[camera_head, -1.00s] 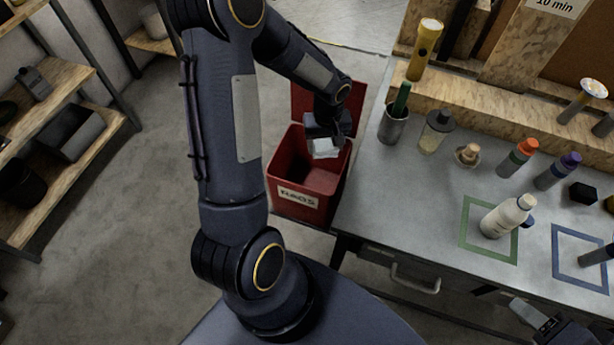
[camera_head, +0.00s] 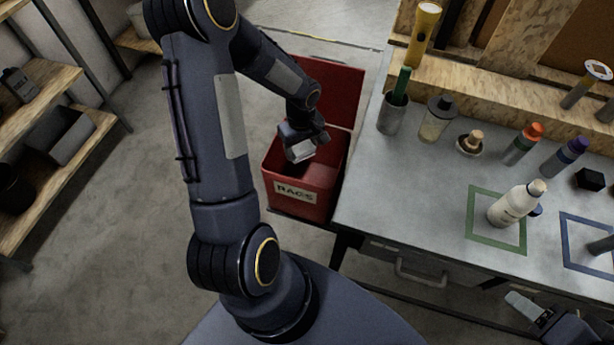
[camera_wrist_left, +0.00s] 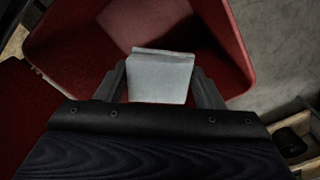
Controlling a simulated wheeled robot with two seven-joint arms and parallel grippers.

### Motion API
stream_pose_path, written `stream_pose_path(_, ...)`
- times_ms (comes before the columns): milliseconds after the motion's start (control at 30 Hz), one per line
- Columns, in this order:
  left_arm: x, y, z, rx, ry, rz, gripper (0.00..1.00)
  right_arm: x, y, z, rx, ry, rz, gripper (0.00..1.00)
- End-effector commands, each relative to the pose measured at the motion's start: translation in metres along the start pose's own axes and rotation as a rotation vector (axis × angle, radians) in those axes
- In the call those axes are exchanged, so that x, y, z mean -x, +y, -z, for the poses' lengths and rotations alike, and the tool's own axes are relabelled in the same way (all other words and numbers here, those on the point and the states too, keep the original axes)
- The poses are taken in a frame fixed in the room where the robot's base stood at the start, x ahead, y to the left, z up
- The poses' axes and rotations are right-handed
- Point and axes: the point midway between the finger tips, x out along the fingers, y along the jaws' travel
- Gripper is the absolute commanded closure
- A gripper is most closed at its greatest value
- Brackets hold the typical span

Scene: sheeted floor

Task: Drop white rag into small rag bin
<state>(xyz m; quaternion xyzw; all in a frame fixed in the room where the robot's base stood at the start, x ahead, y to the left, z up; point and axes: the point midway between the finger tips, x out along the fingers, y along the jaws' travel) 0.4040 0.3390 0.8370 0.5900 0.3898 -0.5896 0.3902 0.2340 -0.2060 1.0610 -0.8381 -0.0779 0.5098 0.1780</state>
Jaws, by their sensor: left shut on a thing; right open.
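The white rag (camera_head: 299,152) is a small folded block held in my left gripper (camera_head: 301,147), over the mouth of the red bin (camera_head: 318,196) labelled RAGS. In the left wrist view the rag (camera_wrist_left: 160,78) sits between both fingers of the left gripper (camera_wrist_left: 160,88), with the red bin (camera_wrist_left: 75,45) around and below it. The bin's lid stands open at its back. I cannot tell exactly how far the rag is below the rim. My right gripper (camera_head: 527,308) shows partly at the bottom right, empty and open, in front of the workbench.
The grey workbench (camera_head: 400,205) stands right of the bin. It bears a white bottle (camera_head: 514,206) on a green square, a cup (camera_head: 393,115), a jar (camera_head: 436,120) and several other bottles. A wooden shelf (camera_head: 75,140) stands at the left. The floor between is clear.

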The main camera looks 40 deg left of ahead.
Motion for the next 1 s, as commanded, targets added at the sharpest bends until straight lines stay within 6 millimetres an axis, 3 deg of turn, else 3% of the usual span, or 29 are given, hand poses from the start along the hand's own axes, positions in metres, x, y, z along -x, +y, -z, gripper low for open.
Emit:
stream_pose_path(167,0.001,0.0,0.0,0.0,0.0,-0.001,0.6,0.001,0.0,0.0,0.0,0.0,0.0,0.47)
stream_pose_path(200,0.001,0.0,0.0,0.0,0.0,-0.001,0.33,0.001,0.0,0.0,0.0,0.0,0.0,0.47)
stream_pose_path(367,0.001,0.0,0.0,0.0,0.0,-0.001,0.13,0.001,0.0,0.0,0.0,0.0,0.0,0.47)
stream_pose_path(667,0.003,0.0,0.0,0.0,0.001,-0.001,0.13,0.0,0.0,0.0,0.0,0.0,0.0,0.47)
stream_pose_path(1000,0.054,0.001,0.001,0.001,0.004,-0.005,0.13,-0.003,0.002,-0.002,0.0,0.0,0.0,0.47)
